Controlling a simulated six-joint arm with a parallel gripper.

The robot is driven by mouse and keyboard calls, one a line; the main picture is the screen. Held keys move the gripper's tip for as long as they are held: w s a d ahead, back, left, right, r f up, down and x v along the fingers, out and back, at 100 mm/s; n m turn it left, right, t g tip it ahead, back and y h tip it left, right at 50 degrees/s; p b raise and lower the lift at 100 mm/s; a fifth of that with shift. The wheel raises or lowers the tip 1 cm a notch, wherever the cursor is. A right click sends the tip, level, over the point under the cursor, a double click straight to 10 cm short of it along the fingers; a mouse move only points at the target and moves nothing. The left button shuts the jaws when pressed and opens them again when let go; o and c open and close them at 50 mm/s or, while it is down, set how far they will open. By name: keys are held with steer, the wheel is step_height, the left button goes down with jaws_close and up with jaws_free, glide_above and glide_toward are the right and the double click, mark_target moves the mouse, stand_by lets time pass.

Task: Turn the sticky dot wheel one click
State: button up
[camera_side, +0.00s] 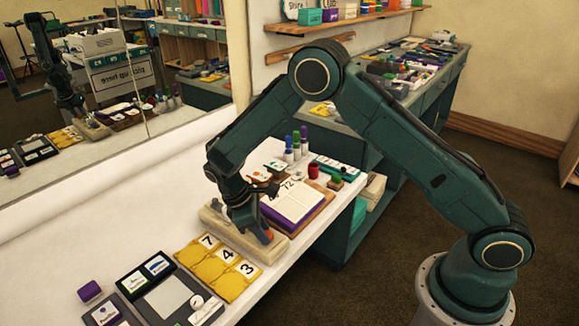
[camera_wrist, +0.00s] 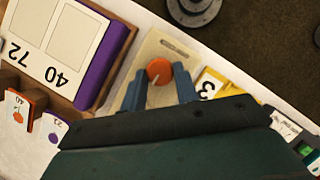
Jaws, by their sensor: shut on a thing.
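The sticky dot wheel (camera_wrist: 159,71) is a round orange knob with a pale line on it, on a beige board (camera_wrist: 183,43). In the side view a small part of the orange wheel (camera_side: 268,235) shows by the fingers, the rest hidden. My gripper (camera_wrist: 158,82) points down at the board, with one blue finger on each side of the wheel, shut on it. In the side view my gripper (camera_side: 258,227) is low over the beige board (camera_side: 214,220). The pale line points toward the lower left in the wrist view.
A yellow holder (camera_side: 206,268) with cards 7, 4 and 3 lies beside the board. On the other side is a purple-edged tray (camera_side: 309,220) with white panels. Markers (camera_side: 296,146) and a red cup (camera_side: 313,171) stand behind. A mirror (camera_side: 85,100) backs the table.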

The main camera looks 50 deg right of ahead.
stand_by(0.3)
steer(key=o, duration=1)
steer(key=shift+a+r, duration=0.1)
steer(key=v, duration=1.3)
steer(key=shift+r, duration=0.35)
